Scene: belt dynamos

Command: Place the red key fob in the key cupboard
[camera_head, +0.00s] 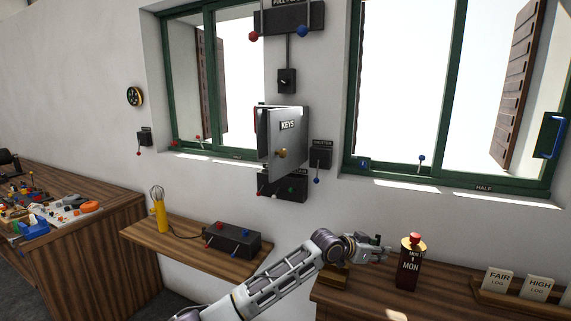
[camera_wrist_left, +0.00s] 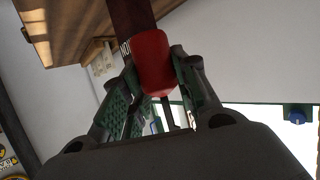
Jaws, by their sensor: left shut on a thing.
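My left gripper (camera_head: 384,252) is low over the right-hand bench, just left of a dark red block marked MON (camera_head: 410,272). In the left wrist view its fingers (camera_wrist_left: 155,75) close on a rounded red piece, which I take for the red key fob (camera_wrist_left: 152,62). A dark red body (camera_wrist_left: 130,15) with white letters runs up behind it; I cannot tell whether the two are joined. In the head view the fob is not clearly visible. The grey key cupboard (camera_head: 288,146), marked KEYS, is on the wall with its door ajar; its inside is mostly hidden. My right gripper is not in view.
A narrow shelf (camera_head: 160,243) holds a yellow-handled tool (camera_head: 160,213) and a black lever box (camera_head: 232,240). Lever boxes flank the cupboard, including one at its right (camera_head: 321,154). Log cards (camera_head: 498,281) stand at the right. The wall between cupboard and benches is mostly clear.

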